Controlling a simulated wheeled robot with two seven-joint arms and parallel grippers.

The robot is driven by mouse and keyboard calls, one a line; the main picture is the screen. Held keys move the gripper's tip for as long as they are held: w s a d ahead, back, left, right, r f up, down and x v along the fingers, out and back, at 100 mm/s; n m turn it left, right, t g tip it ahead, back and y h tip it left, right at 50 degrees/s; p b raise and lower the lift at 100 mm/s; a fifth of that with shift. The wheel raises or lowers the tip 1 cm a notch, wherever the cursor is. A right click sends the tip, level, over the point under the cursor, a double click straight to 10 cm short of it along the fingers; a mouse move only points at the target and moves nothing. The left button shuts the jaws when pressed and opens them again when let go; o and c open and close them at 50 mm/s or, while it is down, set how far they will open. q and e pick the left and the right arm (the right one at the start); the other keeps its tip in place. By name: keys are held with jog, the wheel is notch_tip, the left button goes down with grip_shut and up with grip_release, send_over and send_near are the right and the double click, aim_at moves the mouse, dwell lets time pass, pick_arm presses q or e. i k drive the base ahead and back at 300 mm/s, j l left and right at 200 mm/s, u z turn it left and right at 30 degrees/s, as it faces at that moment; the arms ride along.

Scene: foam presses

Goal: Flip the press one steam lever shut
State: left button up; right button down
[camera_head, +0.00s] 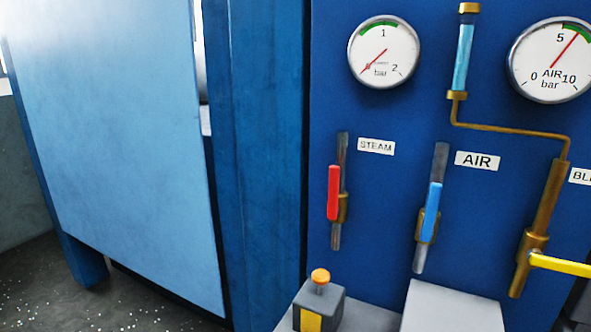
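The steam lever is a red handle (333,192) on a brass valve in a vertical grey pipe, left of the white STEAM label (376,147). The handle stands upright, in line with its pipe. Above it, the steam gauge (383,52) has its red needle pointing down left, near the low end of its scale. Neither of my grippers shows in the head view. No label naming press one is in view.
A blue air lever (432,210) stands upright beside the AIR label (477,160). A yellow lever (560,264) sticks out sideways at right. A grey box with an orange button (320,276) sits below the steam valve. A light blue panel (120,150) fills the left.

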aim_at(334, 212)
jog(key=i+j+z, duration=0.1)
jog(key=j, duration=0.3)
jog(key=i+j+z, duration=0.15)
jog(key=j, duration=0.3)
jog(key=i+j+z, duration=0.1)
jog(key=j, duration=0.3)
jog(key=i, duration=0.05)
